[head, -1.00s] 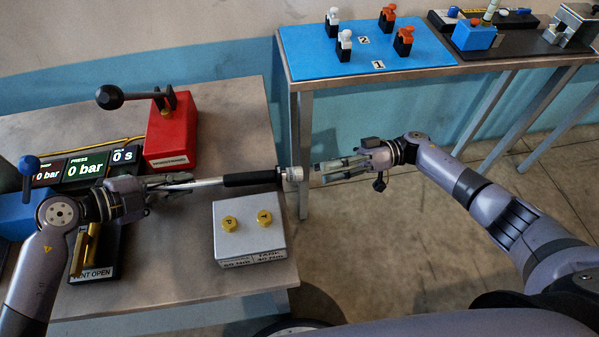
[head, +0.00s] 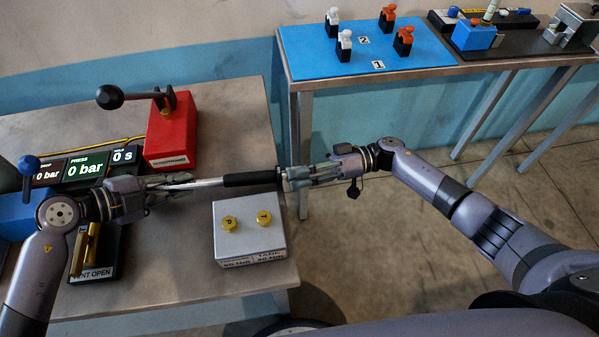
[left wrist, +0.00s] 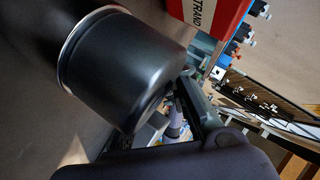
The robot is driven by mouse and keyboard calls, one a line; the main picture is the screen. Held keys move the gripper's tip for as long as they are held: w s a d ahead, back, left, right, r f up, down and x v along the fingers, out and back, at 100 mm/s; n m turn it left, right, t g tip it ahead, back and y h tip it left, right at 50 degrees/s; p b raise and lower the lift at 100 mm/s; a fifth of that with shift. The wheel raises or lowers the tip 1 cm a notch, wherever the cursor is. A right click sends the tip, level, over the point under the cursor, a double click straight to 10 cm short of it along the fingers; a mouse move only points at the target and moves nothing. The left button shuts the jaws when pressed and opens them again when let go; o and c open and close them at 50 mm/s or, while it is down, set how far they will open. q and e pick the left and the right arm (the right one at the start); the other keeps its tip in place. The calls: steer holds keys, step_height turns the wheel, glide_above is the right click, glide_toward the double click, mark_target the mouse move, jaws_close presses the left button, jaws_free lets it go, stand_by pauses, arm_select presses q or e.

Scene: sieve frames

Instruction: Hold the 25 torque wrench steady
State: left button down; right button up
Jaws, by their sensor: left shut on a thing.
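The torque wrench (head: 245,180), a silver shaft with a black grip, lies level above the left table in the head view. My left gripper (head: 180,184) is shut on its shaft at the left end. No number 25 is readable on it. My right gripper (head: 291,178) has its fingertips at the wrench's right end, past the black grip, and they partly hide the pale end piece. Whether these fingers are closed on it is not clear. In the left wrist view a large dark cylinder (left wrist: 120,70) fills the near left; I cannot tell which part it is.
A grey block with two yellow caps (head: 247,233) stands below the wrench. A red box with a black lever (head: 171,133) is behind it. Pressure displays (head: 88,169) stand at left. A blue board (head: 365,45) with small figures is on the back table. Open floor lies right.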

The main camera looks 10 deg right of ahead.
arm_select(q)
steer(key=shift+f, duration=0.1)
arm_select(e)
jaws_close()
steer(key=shift+n, duration=0.3)
arm_select(q)
steer(key=shift+s, duration=0.1)
arm_select(e)
steer(key=n+t, duration=0.1)
steer(key=n, duration=0.3)
steer(key=shift+w+d+f+n, duration=0.1)
steer(key=shift+n, duration=0.2)
steer(key=n+t, duration=0.1)
steer(key=n, duration=0.3)
steer(key=shift+n, duration=0.4)
steer(key=n+t, duration=0.1)
steer(key=n, duration=0.4)
steer(key=shift+w+n, duration=0.15)
steer(key=shift+n, duration=0.15)
steer(key=n, duration=0.5)
steer(key=shift+w+t, duration=0.1)
steer(key=shift+t, duration=0.3)
steer(key=shift+n+y, duration=0.3)
steer(key=shift+n, duration=0.1)
